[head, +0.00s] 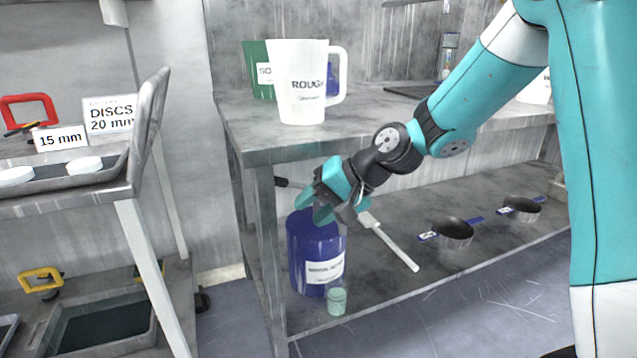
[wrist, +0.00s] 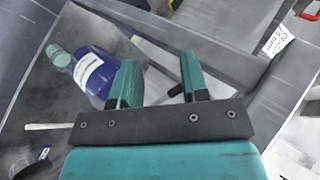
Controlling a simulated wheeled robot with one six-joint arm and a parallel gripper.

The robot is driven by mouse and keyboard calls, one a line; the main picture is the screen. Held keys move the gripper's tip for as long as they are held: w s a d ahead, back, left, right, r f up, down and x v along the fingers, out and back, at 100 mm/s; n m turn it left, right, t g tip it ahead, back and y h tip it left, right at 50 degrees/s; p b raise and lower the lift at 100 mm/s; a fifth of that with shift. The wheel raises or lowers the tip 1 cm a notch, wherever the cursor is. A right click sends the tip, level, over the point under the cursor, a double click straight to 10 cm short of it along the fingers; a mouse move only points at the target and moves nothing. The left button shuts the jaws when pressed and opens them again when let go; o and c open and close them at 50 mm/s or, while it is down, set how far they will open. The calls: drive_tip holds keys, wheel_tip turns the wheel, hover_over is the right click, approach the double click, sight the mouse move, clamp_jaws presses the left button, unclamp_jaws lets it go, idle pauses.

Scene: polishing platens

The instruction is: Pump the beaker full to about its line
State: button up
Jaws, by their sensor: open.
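The beaker (head: 337,302) is small, clear and greenish, and stands upright on the lower shelf in front of the blue bottle (head: 318,262). I cannot make out its line or its fill level. The bottle has a white label, and my gripper (head: 318,208) hides its top and any pump head in the head view. In the wrist view the beaker (wrist: 58,54) and the bottle (wrist: 90,72) lie to the left of my gripper (wrist: 160,80). The jaws are open, with the fingers apart above the bottle's top. Whether they touch it is unclear.
The upper shelf (head: 255,130) is above and behind my gripper and carries a white jug (head: 302,85) marked ROUGH. A table leg (head: 268,260) stands left of the bottle.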

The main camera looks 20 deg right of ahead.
drive_tip(key=s+a+r+n+g+h+p, duration=0.1)
drive_tip(key=s+r+n+p, duration=0.2)
drive_tip(key=s+r+p, duration=0.1)
drive_tip(key=shift+s+a+r, duration=0.35)
drive_tip(key=shift+s+r, duration=0.15)
drive_tip(key=shift+s, duration=0.45)
drive_tip(key=s+a+r+n+g+h+p, duration=0.15)
drive_tip(key=s+n, duration=0.25)
drive_tip(key=s, duration=0.6)
drive_tip(key=s+a+r+n+g+h+b, duration=0.1)
drive_tip(key=s+a+r+n+g+h, duration=0.3)
drive_tip(key=s, duration=0.6)
wheel_tip(320, 180, up, 24)
drive_tip(key=d+t+y+p, duration=0.1)
drive_tip(key=d+y+p, duration=0.1)
drive_tip(key=p, duration=2.3)
drive_tip(key=shift+w+r+p, duration=0.2)
drive_tip(key=shift+w+p, duration=0.1)
drive_tip(key=shift+p, duration=0.05)
drive_tip(key=shift+t+y, duration=0.25)
drive_tip(key=shift+d, duration=0.1)
